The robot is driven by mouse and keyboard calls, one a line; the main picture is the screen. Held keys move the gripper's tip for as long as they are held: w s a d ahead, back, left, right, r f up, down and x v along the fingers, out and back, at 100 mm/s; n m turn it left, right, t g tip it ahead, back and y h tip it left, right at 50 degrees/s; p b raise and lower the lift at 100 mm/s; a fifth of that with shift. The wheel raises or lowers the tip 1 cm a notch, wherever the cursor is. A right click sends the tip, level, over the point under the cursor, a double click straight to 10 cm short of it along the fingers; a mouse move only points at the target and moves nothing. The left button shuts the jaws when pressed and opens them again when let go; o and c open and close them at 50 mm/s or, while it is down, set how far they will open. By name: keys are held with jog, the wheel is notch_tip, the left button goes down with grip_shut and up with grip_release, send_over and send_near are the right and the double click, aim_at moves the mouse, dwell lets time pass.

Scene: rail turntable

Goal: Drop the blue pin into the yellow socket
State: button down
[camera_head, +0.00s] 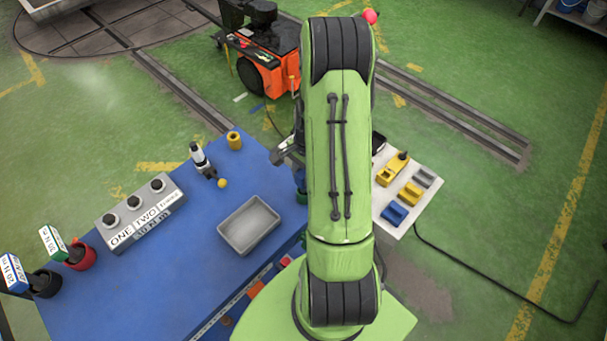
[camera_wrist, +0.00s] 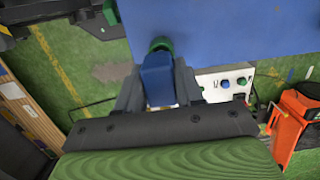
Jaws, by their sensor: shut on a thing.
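The yellow socket (camera_head: 234,139) looks like a short upright cylinder with a dark hole, near the far right corner of the blue table. My gripper (camera_wrist: 158,88) is shut on the blue pin (camera_wrist: 158,76), whose blocky blue end shows between the fingers. A round green piece (camera_wrist: 160,43) shows just beyond the pin, at the table's edge; I cannot tell whether the pin touches it. The yellow socket is not seen in the wrist view.
The blue table (camera_head: 185,270) carries a grey tray (camera_head: 249,241), a labelled button box (camera_head: 139,213), a small yellow ball (camera_head: 222,183) and red and black cups. Right of my arm stands a white-topped surface (camera_head: 428,190) with coloured blocks. An orange machine (camera_head: 285,62) stands behind.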

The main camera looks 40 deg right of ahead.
jog(key=shift+r+p, duration=1.1)
jog(key=shift+r, duration=0.65)
jog(key=shift+r+p, duration=1.9)
jog(key=shift+r, duration=0.75)
jog(key=shift+f, duration=0.1)
